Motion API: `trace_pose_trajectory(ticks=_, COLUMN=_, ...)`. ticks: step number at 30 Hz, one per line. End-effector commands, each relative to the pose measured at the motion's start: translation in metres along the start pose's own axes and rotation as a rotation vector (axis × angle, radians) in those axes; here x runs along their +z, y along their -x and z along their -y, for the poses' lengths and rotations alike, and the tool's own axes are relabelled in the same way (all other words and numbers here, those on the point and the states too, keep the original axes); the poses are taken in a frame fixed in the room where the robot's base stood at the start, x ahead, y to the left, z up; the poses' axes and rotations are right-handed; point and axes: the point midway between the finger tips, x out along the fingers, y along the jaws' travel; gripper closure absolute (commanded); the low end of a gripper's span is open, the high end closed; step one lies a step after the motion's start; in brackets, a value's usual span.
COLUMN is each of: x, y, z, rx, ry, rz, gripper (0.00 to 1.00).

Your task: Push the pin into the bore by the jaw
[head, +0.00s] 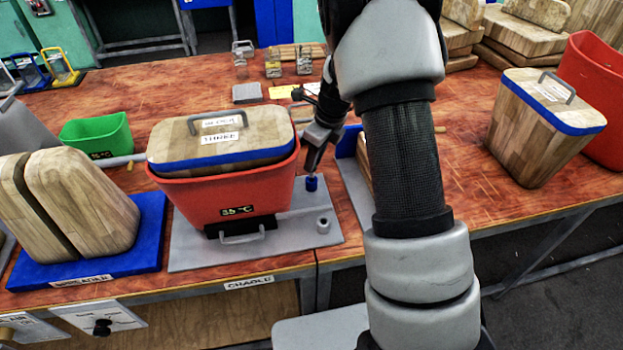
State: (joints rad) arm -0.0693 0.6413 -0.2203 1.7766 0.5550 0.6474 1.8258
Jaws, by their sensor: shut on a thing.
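My gripper (313,170) reaches down just right of the red tub (222,195) and is shut on a small blue pin (311,184). The pin points down over the grey base plate (210,256). I cannot tell whether its lower end touches the plate or sits in a bore. A short grey round boss with a dark hole (323,222) stands on the plate, in front of and slightly right of the pin. The tub stands on the plate with a wooden block with a blue band (215,150) in its top. No part is clearly visible as the jaw.
Wooden halves (82,205) on a blue plate (110,248) stand at left. A green bin (97,135) is behind them. A wooden block (540,125) and another red tub (595,95) are at right. My arm hides the middle right.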

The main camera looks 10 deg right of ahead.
Motion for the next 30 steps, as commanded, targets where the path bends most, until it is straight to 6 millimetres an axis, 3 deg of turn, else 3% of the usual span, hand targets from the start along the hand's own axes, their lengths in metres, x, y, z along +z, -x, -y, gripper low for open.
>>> trace_pose_trajectory(ticks=21, x=0.010, y=0.039, z=0.000, rx=-0.001, ry=0.000, rz=0.000, gripper=1.00)
trace_pose_trajectory(ticks=30, x=0.010, y=0.039, z=0.000, rx=0.000, ry=0.000, rz=0.000, gripper=1.00)
